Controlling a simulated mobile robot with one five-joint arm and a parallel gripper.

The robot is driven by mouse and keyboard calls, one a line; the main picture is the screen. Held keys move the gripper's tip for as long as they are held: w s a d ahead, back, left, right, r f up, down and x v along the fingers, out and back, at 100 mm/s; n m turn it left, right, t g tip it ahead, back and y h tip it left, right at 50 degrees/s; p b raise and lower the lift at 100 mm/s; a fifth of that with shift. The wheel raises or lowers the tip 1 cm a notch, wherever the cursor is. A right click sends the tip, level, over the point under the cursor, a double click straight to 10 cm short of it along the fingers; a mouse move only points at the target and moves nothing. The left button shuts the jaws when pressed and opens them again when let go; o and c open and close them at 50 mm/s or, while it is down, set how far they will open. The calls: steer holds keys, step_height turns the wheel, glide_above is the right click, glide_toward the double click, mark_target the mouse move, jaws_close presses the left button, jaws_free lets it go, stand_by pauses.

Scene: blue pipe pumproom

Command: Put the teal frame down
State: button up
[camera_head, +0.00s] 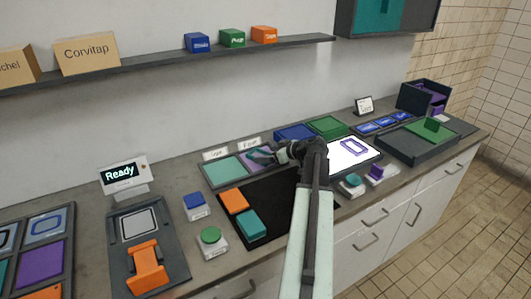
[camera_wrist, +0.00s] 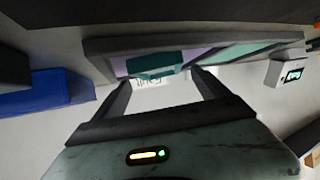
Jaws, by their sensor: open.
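A teal frame (camera_head: 260,156) lies at the purple section of a two-part tray (camera_head: 206,187), partly hidden by my gripper in the head view. The tray's other section is teal. My gripper (camera_head: 277,155) is right beside the frame, at the tray's right end. In the wrist view, the frame (camera_wrist: 155,64) shows as a dark teal piece just beyond and between the spread fingertips. My gripper (camera_wrist: 161,82) is open, with a clear gap between the fingers. I cannot tell whether a finger touches the frame.
A black mat (camera_head: 275,214) with orange and teal blocks lies before the tray. A lit white panel (camera_head: 352,150) with a purple outline is to the right. Blue (camera_head: 293,132) and green trays stand behind. A "Ready" display (camera_head: 124,172) stands left. A shelf (camera_head: 170,62) runs above.

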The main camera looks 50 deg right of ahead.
steer(key=p+v, duration=0.3)
steer(key=v, duration=0.6)
steer(key=shift+r+p, duration=0.2)
steer(key=shift+p, duration=0.15)
steer(key=shift+s, duration=0.25)
steer(key=shift+r, duration=0.1)
